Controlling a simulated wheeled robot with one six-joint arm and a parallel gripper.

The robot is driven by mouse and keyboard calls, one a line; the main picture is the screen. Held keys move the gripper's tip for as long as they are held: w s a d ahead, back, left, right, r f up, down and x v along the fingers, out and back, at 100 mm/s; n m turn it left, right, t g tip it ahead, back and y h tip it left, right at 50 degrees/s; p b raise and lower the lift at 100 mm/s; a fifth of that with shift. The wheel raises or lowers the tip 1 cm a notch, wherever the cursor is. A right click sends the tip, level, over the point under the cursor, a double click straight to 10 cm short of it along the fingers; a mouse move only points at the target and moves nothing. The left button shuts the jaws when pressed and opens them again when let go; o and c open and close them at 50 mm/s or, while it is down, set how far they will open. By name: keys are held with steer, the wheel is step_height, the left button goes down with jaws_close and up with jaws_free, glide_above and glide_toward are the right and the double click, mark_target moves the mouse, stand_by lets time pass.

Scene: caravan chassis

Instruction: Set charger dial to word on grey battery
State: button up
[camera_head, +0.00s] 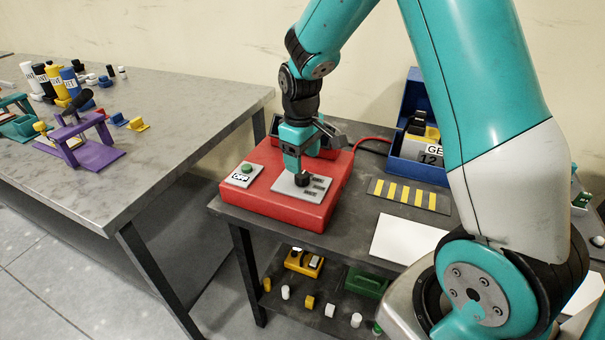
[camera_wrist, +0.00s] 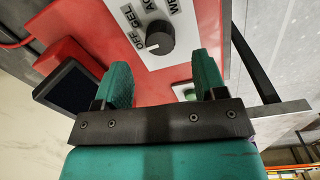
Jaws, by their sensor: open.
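The red charger (camera_head: 275,201) sits on the dark bench with a white dial plate (camera_head: 290,190) on top. Its black dial knob (camera_wrist: 160,40) shows in the wrist view, its white mark turned towards OFF. The labels read OFF, GEL, and two cut-off words, one starting AG and one starting W. My gripper (camera_wrist: 163,72) is open, with the knob just beyond and between its fingertips; contact cannot be told. In the head view my gripper (camera_head: 302,170) is above the knob.
A green button with a label (camera_head: 242,175) is on the charger's left. A red cable (camera_head: 372,141) runs to the blue box (camera_head: 400,142). A yellow-striped plate (camera_head: 408,195) and white sheet (camera_head: 405,238) lie right. A grey table (camera_head: 165,130) with bottles stands left.

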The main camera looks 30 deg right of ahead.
mark_target(303, 175)
step_height(303, 175, down, 6)
steer(key=shift+r, duration=0.2)
steer(key=c, duration=0.9)
